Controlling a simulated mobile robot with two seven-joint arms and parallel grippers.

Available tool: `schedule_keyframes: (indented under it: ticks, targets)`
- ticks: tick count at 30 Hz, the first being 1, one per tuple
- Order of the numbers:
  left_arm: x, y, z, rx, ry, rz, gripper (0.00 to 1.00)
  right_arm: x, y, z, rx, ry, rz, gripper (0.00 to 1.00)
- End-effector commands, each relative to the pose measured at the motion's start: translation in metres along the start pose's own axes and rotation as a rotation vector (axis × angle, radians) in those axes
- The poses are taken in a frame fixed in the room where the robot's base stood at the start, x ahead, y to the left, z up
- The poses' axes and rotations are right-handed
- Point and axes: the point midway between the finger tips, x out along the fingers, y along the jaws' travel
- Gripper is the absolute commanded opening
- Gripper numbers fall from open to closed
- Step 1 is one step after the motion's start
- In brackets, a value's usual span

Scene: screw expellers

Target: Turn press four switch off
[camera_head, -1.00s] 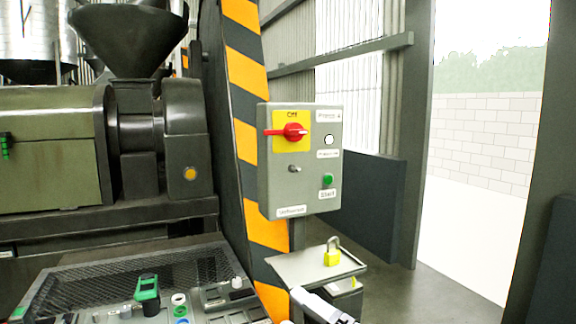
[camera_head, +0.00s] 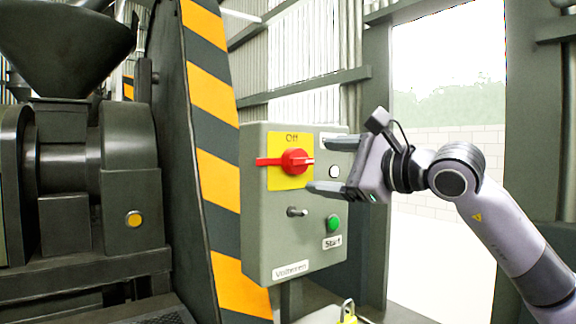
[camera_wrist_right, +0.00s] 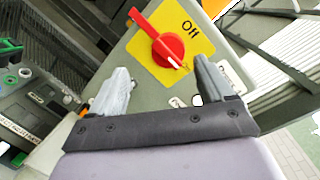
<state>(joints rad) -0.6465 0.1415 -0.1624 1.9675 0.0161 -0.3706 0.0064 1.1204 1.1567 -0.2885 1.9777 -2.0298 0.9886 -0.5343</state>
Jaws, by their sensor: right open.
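The grey switch box (camera_head: 262,222) carries a yellow plate (camera_head: 285,183) marked "Off" at its top. A red rotary switch (camera_head: 294,161) sits on the plate with its handle lying horizontal, not pointing at "Off". My right gripper (camera_head: 320,165) is open and empty in front of the box. Its two fingers stand one above the other, close to the right end of the handle, and the upper finger covers a label. In the right wrist view the red switch (camera_wrist_right: 160,42) lies just beyond the open fingers, between them, with no clear contact. My left gripper is not in view.
Below the switch are a small toggle (camera_head: 297,211) and a green Start button (camera_head: 333,223). A yellow padlock (camera_head: 348,314) stands below the box. A striped post (camera_head: 212,95) rises close at the left. An open doorway is at the right.

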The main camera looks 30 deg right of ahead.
Motion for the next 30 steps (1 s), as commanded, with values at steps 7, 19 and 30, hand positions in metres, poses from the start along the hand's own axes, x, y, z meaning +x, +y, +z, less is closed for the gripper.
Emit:
schedule_keyframes:
  ticks: [7, 19, 30]
  targets:
    - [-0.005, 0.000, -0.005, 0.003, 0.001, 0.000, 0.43, 0.011, -0.012, 0.000, -0.026, 0.021, -0.027, 0.81]
    - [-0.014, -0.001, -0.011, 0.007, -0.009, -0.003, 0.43, 0.062, -0.012, -0.001, -0.026, 0.019, -0.027, 0.81]
    - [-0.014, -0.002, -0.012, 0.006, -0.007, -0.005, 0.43, 0.067, -0.011, -0.002, -0.027, 0.019, -0.027, 0.68]
